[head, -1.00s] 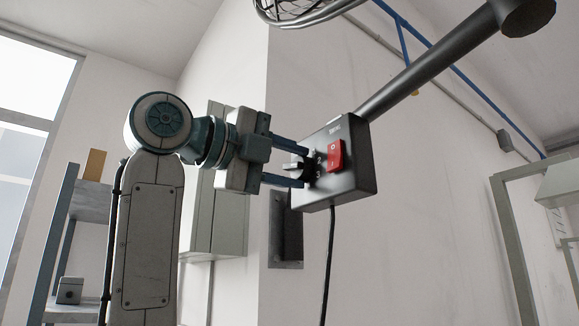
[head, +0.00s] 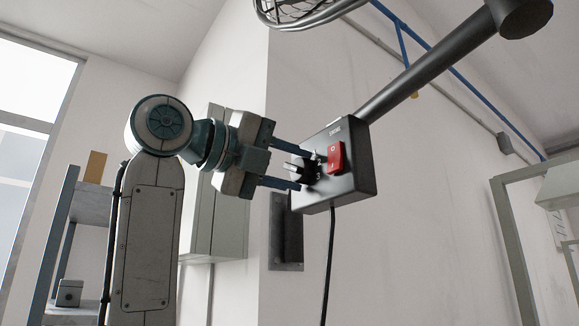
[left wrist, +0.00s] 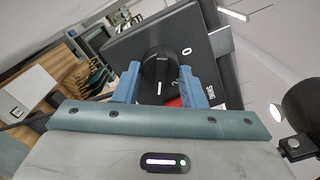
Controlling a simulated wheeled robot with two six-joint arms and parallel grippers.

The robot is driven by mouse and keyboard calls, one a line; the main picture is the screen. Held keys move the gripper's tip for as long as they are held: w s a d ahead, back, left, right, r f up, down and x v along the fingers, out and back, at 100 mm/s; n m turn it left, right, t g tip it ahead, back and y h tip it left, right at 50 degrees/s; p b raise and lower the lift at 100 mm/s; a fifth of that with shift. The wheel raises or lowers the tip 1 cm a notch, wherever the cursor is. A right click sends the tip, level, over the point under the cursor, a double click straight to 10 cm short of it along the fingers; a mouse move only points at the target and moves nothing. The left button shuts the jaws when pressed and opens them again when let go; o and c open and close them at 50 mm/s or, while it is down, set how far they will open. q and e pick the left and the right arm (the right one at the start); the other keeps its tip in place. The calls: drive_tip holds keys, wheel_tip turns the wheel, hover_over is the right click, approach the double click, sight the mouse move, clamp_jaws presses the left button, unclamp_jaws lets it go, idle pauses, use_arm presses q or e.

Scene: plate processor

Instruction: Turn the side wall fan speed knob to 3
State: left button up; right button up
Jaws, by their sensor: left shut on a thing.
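The black fan speed knob (head: 311,169) sits on the left-hand face of a black control box (head: 352,184) beside a red rocker switch (head: 335,157). My left gripper (head: 302,168) reaches it from the left, one finger above and one below. In the left wrist view the knob (left wrist: 160,68) lies between the two blue fingers (left wrist: 161,84), which are shut on it. A white line shows on the knob, and a "0" is printed on the box beside it. The fingers hide part of the dial, so I cannot read the setting. My right gripper is not in view.
A thick dark pole (head: 425,65) runs from the box to the upper right. The fan's wire guard (head: 305,10) is above. A black cable (head: 329,260) hangs below the box. A wall cabinet (head: 228,225) stands behind my left gripper.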

use_arm(q)
drive_tip(key=o, duration=1)
drive_tip(key=shift+c, duration=0.2)
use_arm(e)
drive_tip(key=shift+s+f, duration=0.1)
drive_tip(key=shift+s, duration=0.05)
use_arm(q)
drive_tip(key=shift+s+a, duration=0.15)
drive_tip(key=shift+a, duration=0.1)
drive_tip(key=b+v, duration=0.3)
drive_tip(key=v, duration=0.7)
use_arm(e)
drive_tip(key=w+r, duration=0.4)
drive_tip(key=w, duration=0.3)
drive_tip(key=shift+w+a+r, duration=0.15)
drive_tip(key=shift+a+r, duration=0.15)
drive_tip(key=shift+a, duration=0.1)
use_arm(q)
drive_tip(key=shift+a, duration=0.1)
